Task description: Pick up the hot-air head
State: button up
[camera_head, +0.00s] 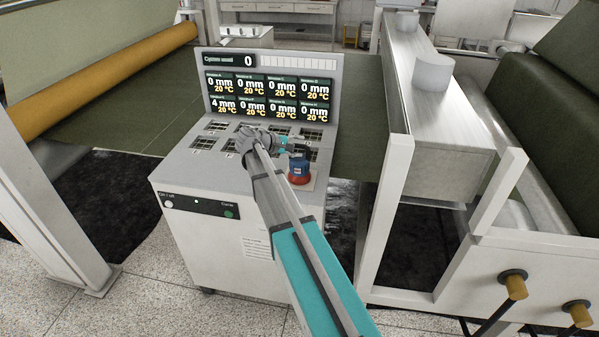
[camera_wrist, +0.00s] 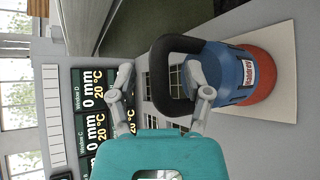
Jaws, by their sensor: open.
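The hot-air head (camera_head: 299,168) stands upright on a pale square pad at the right of the control console's top. It has a blue body and a red base. In the wrist view the hot-air head (camera_wrist: 238,75) lies at the right of the picture, with its black loop handle (camera_wrist: 160,75) reaching left toward my gripper. My gripper (camera_wrist: 160,88) is open, with one finger on each side of the handle; I cannot tell whether they touch it. In the head view my gripper (camera_head: 287,147) is above the console, just left of the hot-air head, and partly hidden by my arm.
The white console (camera_head: 215,255) has a raised display panel (camera_head: 330,110) behind its top and several small grilles (camera_head: 203,144) on it. A white machine frame (camera_head: 395,180) stands close on the right. A yellow roller (camera_head: 110,82) is at the left. Speckled floor is clear in front.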

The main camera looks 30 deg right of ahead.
jog(key=shift+d+f, duration=0.1)
jog(key=shift+d, duration=0.1)
dwell(0.4)
grip_shut()
